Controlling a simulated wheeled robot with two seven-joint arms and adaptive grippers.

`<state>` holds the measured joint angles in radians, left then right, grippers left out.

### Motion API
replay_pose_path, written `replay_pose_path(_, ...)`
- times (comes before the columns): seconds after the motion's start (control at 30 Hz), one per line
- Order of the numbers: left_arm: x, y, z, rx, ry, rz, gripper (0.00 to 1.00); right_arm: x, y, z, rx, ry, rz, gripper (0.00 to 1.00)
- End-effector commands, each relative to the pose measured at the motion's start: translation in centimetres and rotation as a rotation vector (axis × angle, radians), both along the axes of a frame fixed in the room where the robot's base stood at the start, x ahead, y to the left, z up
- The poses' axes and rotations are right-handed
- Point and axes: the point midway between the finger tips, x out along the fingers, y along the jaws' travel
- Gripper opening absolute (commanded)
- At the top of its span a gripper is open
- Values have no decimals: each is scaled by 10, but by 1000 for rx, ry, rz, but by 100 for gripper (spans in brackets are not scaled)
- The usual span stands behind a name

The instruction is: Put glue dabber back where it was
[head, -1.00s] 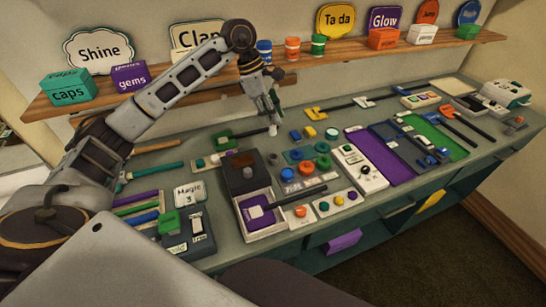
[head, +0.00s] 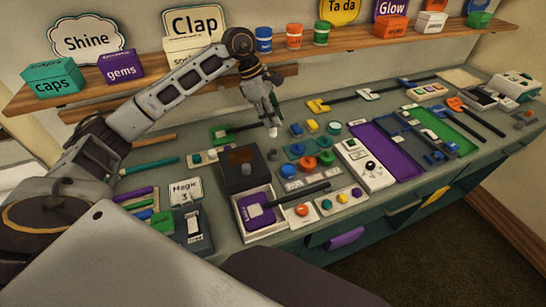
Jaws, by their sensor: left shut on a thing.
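My left gripper (head: 271,119) reaches in from the left over the middle of the bench, fingers pointing down. It is shut on a small pale-tipped thing, which looks like the glue dabber (head: 273,132). Most of it is hidden by the fingers. Its pale tip shows just above or at the bench top; I cannot tell whether it touches. It is behind the dark box (head: 240,172) and left of the blue cap (head: 297,130). My right gripper is not in view.
A green-headed tool (head: 220,133) lies left of the gripper. A wooden shelf (head: 345,55) with jars and boxes runs behind.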

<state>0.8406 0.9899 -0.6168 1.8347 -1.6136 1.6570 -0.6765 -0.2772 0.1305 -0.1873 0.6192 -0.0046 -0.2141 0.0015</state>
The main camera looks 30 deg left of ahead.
Motion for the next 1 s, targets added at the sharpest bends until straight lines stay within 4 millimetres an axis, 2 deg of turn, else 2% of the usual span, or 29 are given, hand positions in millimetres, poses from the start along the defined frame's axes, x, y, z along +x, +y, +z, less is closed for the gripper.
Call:
replay_pose_path(0.23,0,0,-5,1,1,1,3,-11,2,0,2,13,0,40)
replay_pose_path(0.47,-1,0,-31,0,3,0,3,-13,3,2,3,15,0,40)
replay_pose_path(0.7,0,0,-57,0,1,0,3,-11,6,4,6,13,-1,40)
replay_pose_path(1.0,0,0,-62,0,0,0,3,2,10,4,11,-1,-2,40)
